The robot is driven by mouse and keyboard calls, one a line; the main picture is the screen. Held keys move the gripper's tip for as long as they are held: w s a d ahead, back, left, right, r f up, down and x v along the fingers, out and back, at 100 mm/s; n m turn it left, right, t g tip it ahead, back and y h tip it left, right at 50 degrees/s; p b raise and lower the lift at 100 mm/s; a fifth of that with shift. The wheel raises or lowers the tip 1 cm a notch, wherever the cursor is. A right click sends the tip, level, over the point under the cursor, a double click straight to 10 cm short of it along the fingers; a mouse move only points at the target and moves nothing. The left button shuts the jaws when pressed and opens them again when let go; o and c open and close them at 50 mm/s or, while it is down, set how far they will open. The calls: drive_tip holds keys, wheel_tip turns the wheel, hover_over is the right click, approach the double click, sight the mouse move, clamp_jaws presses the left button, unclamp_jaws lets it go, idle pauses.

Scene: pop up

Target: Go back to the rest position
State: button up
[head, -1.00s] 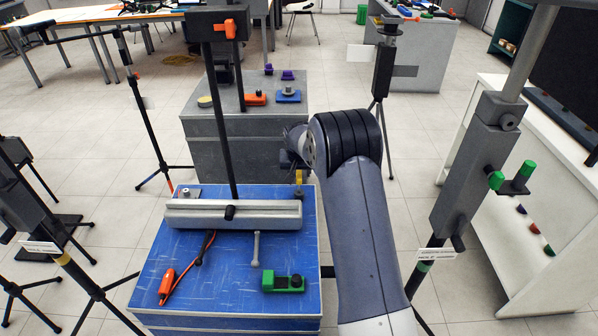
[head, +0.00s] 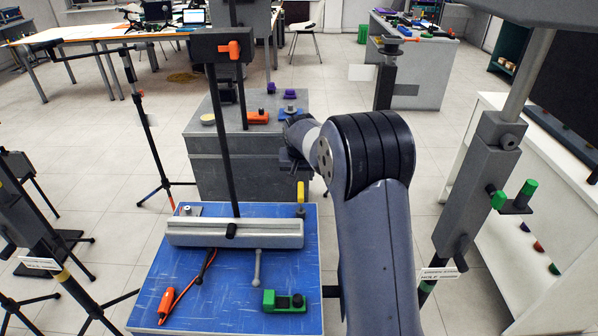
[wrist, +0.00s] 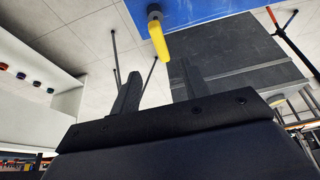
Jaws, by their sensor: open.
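My gripper (wrist: 161,88) is open, with nothing between its two dark fingers in the wrist view. In the head view my arm reaches up the right of centre, and its wrist end is beyond the right back corner of the blue-topped table (head: 220,280). The fingers are hard to make out there. A yellow handle (head: 300,192) stands at that corner, just below my wrist. It also shows in the wrist view (wrist: 158,40), beyond the fingertips and apart from them.
A grey rail (head: 235,233) with an upright post, an orange-handled tool (head: 167,303) and a green block (head: 283,301) are on the blue table. A grey cabinet (head: 220,165) stands behind. Stands flank both sides; a white shelf (head: 545,240) is at right.

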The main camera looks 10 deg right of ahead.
sight(301, 191)
drive_tip(key=x, duration=1.1)
drive_tip(key=shift+d, duration=0.1)
drive_tip(key=shift+r, duration=0.35)
drive_tip(key=shift+s, duration=0.1)
drive_tip(key=shift+f, duration=0.15)
drive_tip(key=v, duration=1.1)
drive_tip(key=x, duration=1)
drive_tip(key=shift+f, duration=0.2)
drive_tip(key=shift+w+p, duration=0.3)
wheel_tip(301, 191, up, 8)
drive_tip(key=p, duration=0.6)
drive_tip(key=shift+r, duration=0.15)
